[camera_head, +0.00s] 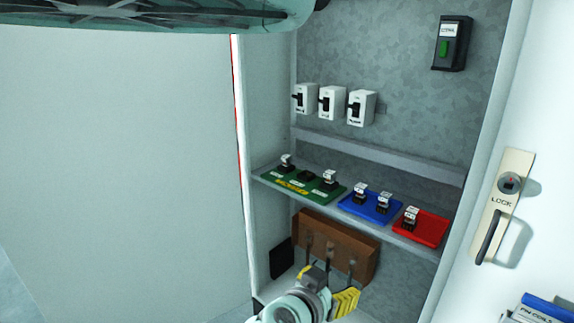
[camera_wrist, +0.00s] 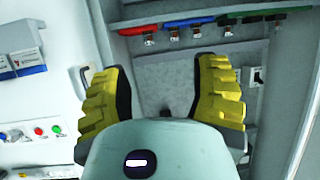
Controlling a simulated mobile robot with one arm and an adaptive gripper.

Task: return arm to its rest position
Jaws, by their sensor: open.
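My gripper (camera_head: 328,284) is at the bottom of the head view, in front of the lower part of the open cabinet. In the wrist view my gripper (camera_wrist: 165,70) shows its two yellow ribbed fingers spread wide, with nothing between them. Behind the gap there is a plain grey panel. My arm comes up from the bottom edge of the head view; most of it is out of view.
A cabinet shelf (camera_head: 277,187) bears a green tray (camera_head: 267,176), a blue tray (camera_head: 350,208) and a red tray (camera_head: 433,233) with small relays. A brown block (camera_head: 355,262) stands below. White switches (camera_head: 332,103) hang above. The door with a lock plate (camera_head: 513,170) is right.

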